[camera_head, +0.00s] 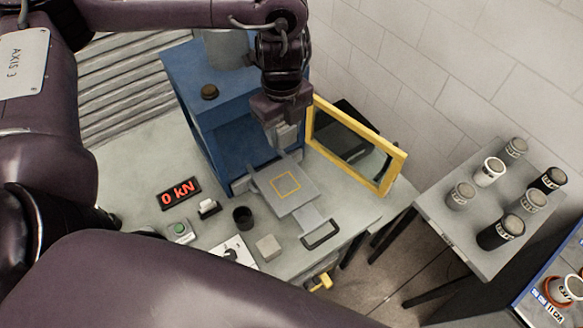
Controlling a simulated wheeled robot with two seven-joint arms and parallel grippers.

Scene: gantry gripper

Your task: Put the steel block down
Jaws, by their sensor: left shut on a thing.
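My left gripper (283,133) points down in front of the blue press, above the back part of the pull-out plate. It is shut on a grey thing, which I take to be the steel block (289,136); the fingers and the press hide much of it. The plate (306,200) has a yellow square outline (285,184) in its middle, with nothing on that square. A handle (320,234) is at the plate's front. I cannot tell the exact gap between the held thing and the plate. My right gripper is not in view.
The press (205,85) has a yellow-framed door (392,172) standing open at right. A display (181,193) reads 0 kN. A pale cube (268,247), black cup (242,216) and green-button box (180,231) are on the bench. Several canisters stand on a side table (445,225).

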